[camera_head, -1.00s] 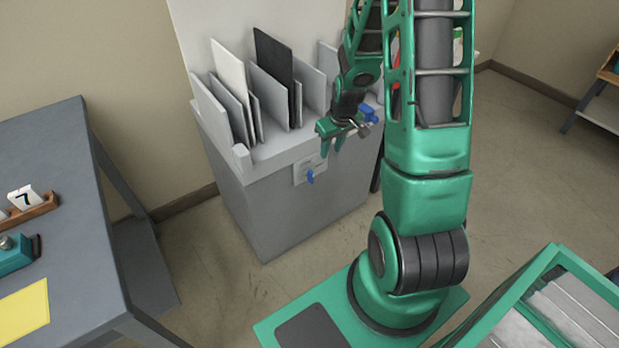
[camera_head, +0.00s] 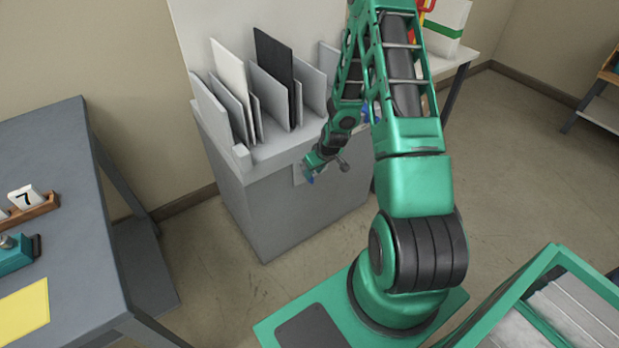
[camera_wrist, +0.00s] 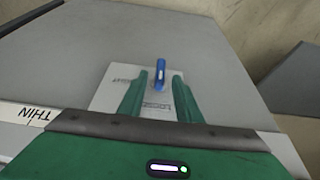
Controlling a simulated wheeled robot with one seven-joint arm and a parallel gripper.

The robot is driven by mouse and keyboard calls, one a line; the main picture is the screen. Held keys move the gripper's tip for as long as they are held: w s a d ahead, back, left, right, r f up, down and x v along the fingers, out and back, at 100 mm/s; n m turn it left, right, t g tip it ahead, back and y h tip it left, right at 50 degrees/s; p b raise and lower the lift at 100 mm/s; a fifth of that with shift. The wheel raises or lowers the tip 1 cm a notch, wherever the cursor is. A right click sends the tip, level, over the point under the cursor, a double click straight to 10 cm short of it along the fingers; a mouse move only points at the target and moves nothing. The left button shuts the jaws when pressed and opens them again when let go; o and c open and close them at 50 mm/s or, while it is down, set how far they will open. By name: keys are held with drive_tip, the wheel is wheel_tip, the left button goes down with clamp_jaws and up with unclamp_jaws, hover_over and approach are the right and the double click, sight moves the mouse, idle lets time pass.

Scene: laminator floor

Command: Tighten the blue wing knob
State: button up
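The blue wing knob (camera_wrist: 160,74) stands on a light plate (camera_wrist: 108,90) on the grey cabinet's front, seen in the wrist view. Printed words show on the plate beside the knob, partly covered by my fingers. My gripper (camera_wrist: 160,82) is open, with one green finger on each side of the knob's line. The knob sits at or just beyond the fingertips, with gaps on both sides. In the head view, my gripper (camera_head: 313,168) is at the cabinet front, and only a bit of the blue knob (camera_head: 310,179) shows below it.
The grey cabinet (camera_head: 290,215) holds upright white, grey and black boards in slots on top. A second blue part (camera_head: 366,112) is mostly hidden behind my arm. A grey table (camera_head: 60,150) stands at left. Open floor lies between table and cabinet.

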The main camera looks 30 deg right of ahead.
drive_tip(key=shift+x, duration=2.4)
clamp_jaws()
drive_tip(key=shift+a, duration=0.2)
drive_tip(key=shift+d, duration=0.15)
